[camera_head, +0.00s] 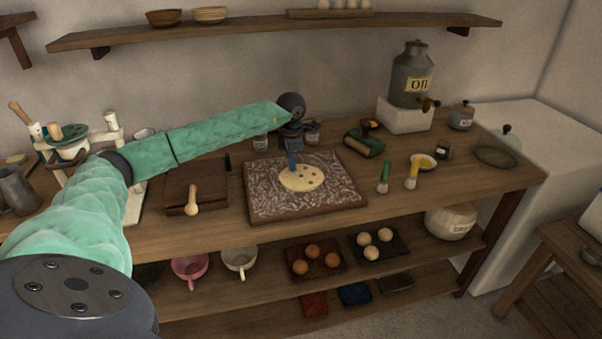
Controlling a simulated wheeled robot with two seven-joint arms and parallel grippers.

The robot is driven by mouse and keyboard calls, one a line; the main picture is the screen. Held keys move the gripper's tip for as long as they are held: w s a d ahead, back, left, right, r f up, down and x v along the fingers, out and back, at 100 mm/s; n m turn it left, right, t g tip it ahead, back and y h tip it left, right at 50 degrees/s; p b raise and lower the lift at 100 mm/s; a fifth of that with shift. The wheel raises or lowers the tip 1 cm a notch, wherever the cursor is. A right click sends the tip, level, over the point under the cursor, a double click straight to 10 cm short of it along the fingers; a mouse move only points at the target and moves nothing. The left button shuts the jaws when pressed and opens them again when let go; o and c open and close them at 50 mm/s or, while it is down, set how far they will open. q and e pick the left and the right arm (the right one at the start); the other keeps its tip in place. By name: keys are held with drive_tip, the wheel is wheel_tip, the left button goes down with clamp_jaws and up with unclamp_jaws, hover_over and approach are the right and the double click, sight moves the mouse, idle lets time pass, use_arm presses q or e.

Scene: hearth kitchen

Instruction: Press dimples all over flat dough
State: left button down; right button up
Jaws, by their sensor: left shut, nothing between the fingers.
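The flat dough (303,182) is a pale yellow oval on a brown, flour-dusted board (338,198) in the middle of the table. My left gripper (293,166) is shut and empty. It points down at the upper left edge of the dough; I cannot tell whether the tips touch it. The wrist and fingers hide a small part of the board behind. My right gripper is not in view.
An oil can (411,75) stands on a white block behind. A shelf (270,28) runs above.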

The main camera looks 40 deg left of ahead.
sight(288, 178)
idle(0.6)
use_arm(q)
drive_tip(key=shift+r, duration=0.4)
drive_tip(key=shift+s+d, duration=0.25)
drive_tip(key=shift+s, duration=0.45)
drive_tip(key=shift+s+d, duration=0.2)
drive_tip(key=shift+s, duration=0.55)
drive_tip(key=shift+s+d, duration=0.25)
drive_tip(key=shift+s, duration=0.45)
drive_tip(key=shift+f+b, duration=0.55)
drive_tip(key=shift+r, duration=0.5)
